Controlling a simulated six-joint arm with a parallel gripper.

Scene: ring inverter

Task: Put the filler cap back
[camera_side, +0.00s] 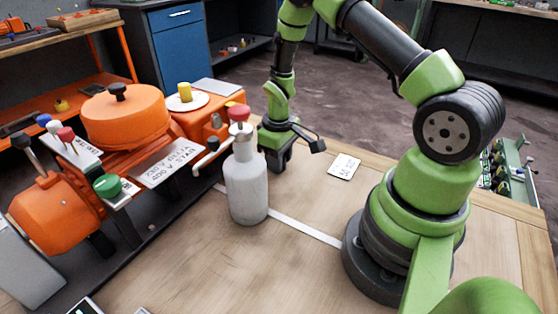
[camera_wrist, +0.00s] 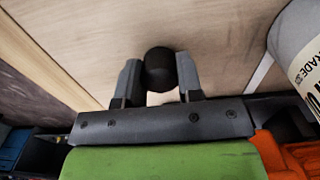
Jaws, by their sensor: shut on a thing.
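My gripper (camera_side: 275,158) is low over the bench, just right of and behind the bottle. In the wrist view its two fingers are shut on a round black cap (camera_wrist: 160,68), probably the filler cap. The cap is hidden or too small to make out in the side view. The orange machine (camera_side: 125,122) stands at left, apart from my gripper. It has a black knob on its drum and a yellow knob (camera_side: 185,91) on a white disc. I cannot tell where the filler opening is.
A pale grey bottle (camera_side: 246,185) stands upright between the machine and my gripper; it also shows at the right of the wrist view (camera_wrist: 294,40). A white card (camera_side: 344,166) lies on the wooden bench (camera_side: 195,260). The front of the bench is mostly clear.

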